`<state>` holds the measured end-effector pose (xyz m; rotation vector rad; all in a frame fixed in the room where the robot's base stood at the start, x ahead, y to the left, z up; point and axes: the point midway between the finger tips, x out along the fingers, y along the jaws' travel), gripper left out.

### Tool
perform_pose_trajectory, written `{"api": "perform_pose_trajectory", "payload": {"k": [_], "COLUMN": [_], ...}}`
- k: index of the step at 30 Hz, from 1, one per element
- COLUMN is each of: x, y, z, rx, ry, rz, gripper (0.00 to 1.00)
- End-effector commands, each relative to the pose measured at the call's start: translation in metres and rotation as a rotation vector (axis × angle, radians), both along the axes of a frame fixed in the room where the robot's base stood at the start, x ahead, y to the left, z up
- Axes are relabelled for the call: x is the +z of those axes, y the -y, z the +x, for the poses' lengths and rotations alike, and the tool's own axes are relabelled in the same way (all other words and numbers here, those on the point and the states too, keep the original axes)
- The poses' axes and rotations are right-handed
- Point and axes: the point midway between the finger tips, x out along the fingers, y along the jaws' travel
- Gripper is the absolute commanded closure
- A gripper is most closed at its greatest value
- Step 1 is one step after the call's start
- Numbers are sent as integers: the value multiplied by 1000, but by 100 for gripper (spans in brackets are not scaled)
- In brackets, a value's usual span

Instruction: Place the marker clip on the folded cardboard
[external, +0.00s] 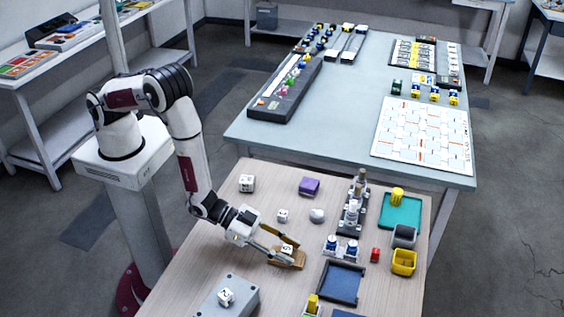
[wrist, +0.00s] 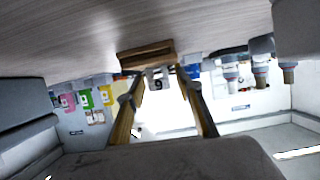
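The small white numbered block (external: 287,248), which I take to be the marker clip, appears to rest on the brown folded cardboard (external: 290,262) near the table's middle. In the wrist view the clip (wrist: 158,79) is against the cardboard (wrist: 147,57), between my fingertips. My gripper (external: 283,247) reaches down from the left, its tips close around the clip. In the wrist view my gripper (wrist: 162,75) has its fingers apart, with a visible gap beside the clip. The exact contact under the clip is hard to see.
A white block (external: 283,214) and grey dome (external: 317,215) lie behind. A grey box (external: 225,299) is at the front left.

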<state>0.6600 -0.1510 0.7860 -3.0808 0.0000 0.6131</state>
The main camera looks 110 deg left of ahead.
Motion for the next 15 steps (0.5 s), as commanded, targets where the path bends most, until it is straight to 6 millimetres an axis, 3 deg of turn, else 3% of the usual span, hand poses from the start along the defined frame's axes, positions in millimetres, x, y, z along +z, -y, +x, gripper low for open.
{"api": "perform_pose_trajectory", "payload": {"k": [15], "x": [17], "y": [1], "z": [-42], "rx": [-1], "ry": [-1], "rz": [0], "gripper": [64]}}
